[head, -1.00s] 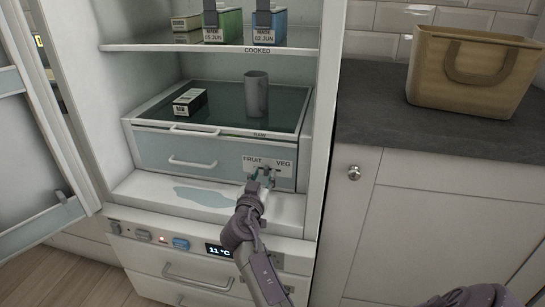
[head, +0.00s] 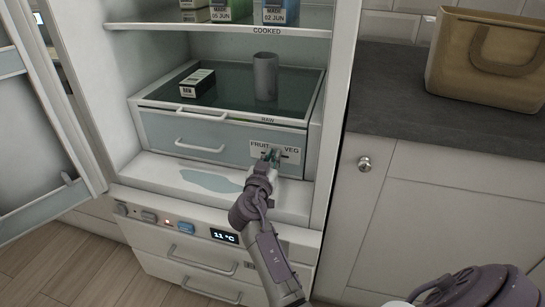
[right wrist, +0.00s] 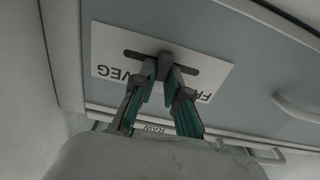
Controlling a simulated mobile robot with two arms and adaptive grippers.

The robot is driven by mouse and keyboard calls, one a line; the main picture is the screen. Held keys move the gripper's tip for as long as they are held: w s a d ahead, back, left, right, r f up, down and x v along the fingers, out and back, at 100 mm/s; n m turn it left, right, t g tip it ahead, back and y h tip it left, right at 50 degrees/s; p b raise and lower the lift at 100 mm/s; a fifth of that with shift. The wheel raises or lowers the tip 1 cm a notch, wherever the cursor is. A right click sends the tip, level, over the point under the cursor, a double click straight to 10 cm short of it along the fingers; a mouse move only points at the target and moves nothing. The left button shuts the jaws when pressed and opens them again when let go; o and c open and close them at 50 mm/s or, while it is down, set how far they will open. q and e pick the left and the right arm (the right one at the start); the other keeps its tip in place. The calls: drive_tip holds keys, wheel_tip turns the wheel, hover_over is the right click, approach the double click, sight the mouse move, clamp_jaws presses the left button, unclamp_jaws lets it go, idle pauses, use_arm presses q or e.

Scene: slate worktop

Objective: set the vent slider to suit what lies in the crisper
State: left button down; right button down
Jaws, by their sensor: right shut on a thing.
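The crisper drawer (head: 200,143) is shut in the open fridge, and its contents are hidden behind its pale blue front. The vent slider's white label plate (head: 290,149) reads FRUIT at left and VEG at right. In the right wrist view the plate (right wrist: 105,50) is upside down, with VEG at left. The slider knob (right wrist: 165,59) stands near the middle of its dark slot. My right gripper (head: 271,157) is at the knob, with its green-padded fingers (right wrist: 167,85) shut on it. My left gripper is not in view.
A puddle (head: 212,181) lies on the fridge floor. A display (head: 225,236) reads 11 °C. A tan basket (head: 490,60) is on the worktop (head: 430,120).

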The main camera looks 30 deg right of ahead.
sight(288, 123)
drive_tip(key=s+d, duration=0.2)
drive_tip(key=shift+s+d, duration=0.1)
drive_tip(key=shift+s, duration=0.2)
drive_tip(key=c, duration=1.2)
unclamp_jaws()
drive_tip(key=shift+d, duration=0.1)
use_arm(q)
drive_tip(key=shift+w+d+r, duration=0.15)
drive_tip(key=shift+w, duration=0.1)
use_arm(e)
drive_tip(key=shift+o, duration=0.2)
wheel_tip(288, 123, up, 10)
drive_tip(key=shift+f, duration=0.1)
